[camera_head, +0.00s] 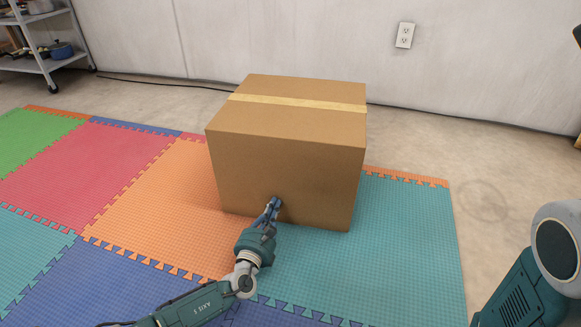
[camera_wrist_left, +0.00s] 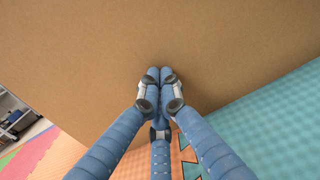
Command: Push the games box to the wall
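The games box (camera_head: 285,165) is a large closed brown cardboard box with a strip of tan tape along its top. It stands upright on the foam mat, a short way in front of the wall (camera_head: 270,35). My left gripper (camera_head: 274,203) is at the low middle of the box's near face and appears to touch it. In the left wrist view its blue fingertips (camera_wrist_left: 160,76) are together with nothing between them, and the box face (camera_wrist_left: 170,35) fills the upper part. My right gripper is not in view; only part of my right arm shows at the lower right.
The mat (camera_head: 410,240) has orange, teal, red, green and blue tiles. Bare concrete floor (camera_head: 420,150) lies between the mat and the wall, with a black cable along the wall's foot. A wheeled metal shelf (camera_head: 45,65) stands at the far left. A white outlet (camera_head: 405,36) is on the wall.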

